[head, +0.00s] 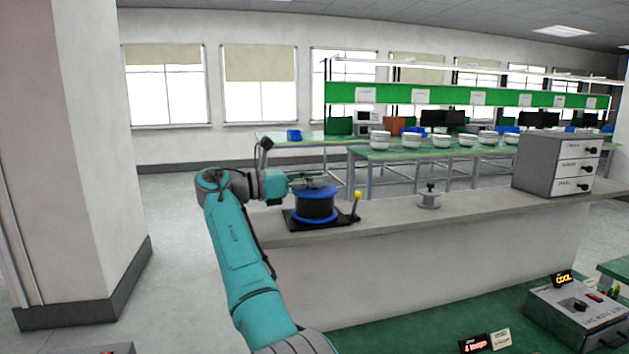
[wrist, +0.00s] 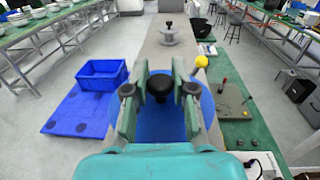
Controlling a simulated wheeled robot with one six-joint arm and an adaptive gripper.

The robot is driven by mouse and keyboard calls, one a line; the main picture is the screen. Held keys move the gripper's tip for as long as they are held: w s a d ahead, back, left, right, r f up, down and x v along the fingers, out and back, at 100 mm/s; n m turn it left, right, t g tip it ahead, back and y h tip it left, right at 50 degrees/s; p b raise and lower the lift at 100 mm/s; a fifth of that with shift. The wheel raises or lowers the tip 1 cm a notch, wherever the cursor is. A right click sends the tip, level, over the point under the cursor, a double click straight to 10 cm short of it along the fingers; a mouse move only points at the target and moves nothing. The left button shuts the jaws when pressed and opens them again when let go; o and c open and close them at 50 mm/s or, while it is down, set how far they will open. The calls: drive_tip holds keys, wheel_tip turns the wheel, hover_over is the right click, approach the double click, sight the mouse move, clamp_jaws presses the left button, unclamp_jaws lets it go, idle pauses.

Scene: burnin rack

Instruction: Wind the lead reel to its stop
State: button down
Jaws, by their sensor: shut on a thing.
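The lead reel (head: 314,219), a black drum with blue flanges, sits on a dark base plate (head: 340,224) on the grey counter. In the wrist view its blue flange (wrist: 162,130) shows below the black knob (wrist: 160,86). My gripper (head: 308,181) reaches over the reel's top from the left. In the wrist view my gripper (wrist: 159,98) has its two teal fingers on either side of the knob and is shut on it. A lever with a yellow ball (head: 357,195) stands at the base's right; the ball (wrist: 201,62) also shows in the wrist view. The reel's top is partly hidden by my gripper.
A grey spool with a black knob (head: 429,197) stands further right on the counter (head: 400,222). A grey drawer cabinet (head: 545,170) is at its right end. A control box (head: 580,315) is on the green bench. A blue bin (wrist: 101,80) stands at the left.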

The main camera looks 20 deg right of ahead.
drive_tip(key=shift+m+g, duration=0.5)
drive_tip(key=shift+g, duration=0.3)
drive_tip(key=c, duration=1)
unclamp_jaws()
drive_tip(key=shift+f+n+t, duration=0.1)
drive_tip(key=shift+n+t, duration=0.7)
drive_tip(key=shift+t, duration=0.5)
